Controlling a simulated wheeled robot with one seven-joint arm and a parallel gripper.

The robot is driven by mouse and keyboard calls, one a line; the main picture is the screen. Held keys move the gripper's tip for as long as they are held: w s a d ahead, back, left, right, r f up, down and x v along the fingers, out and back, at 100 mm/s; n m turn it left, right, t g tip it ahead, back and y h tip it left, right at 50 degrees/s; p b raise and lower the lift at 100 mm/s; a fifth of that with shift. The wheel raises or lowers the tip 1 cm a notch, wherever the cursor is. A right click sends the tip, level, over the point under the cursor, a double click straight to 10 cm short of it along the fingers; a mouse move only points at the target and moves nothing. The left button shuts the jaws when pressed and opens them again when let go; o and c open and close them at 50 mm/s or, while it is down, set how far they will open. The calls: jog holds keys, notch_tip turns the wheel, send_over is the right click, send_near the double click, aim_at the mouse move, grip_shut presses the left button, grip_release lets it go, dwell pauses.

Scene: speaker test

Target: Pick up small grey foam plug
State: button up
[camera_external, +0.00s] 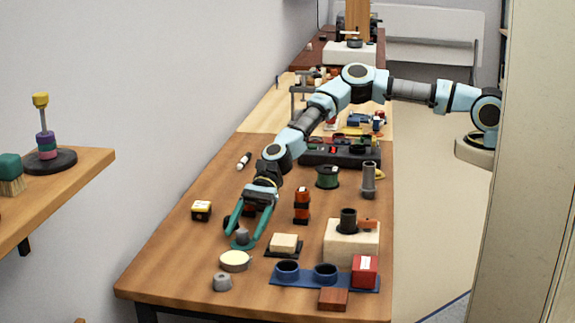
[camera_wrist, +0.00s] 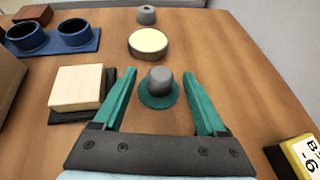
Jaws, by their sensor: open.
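A small grey plug (camera_external: 242,235) with a rounded top stands on a round green base on the wooden table. In the wrist view the plug (camera_wrist: 160,79) and its green base (camera_wrist: 158,98) sit between my gripper's fingertips. My gripper (camera_external: 243,229) is open, with its two teal fingers pointing down on either side of the plug. A gap shows on each side in the wrist view, so neither finger touches it there. A second grey piece (camera_external: 222,282), tapered, stands nearer the table's front edge and also shows in the wrist view (camera_wrist: 147,15).
A round cream-topped tin (camera_external: 235,261) lies between the two grey pieces. A pale block on a black base (camera_external: 284,243) and a blue holder with two cups (camera_external: 306,279) stand to the right. A yellow-and-black box (camera_external: 201,210) stands to the left.

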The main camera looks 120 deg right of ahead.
jog(key=shift+x, duration=0.9)
grip_shut()
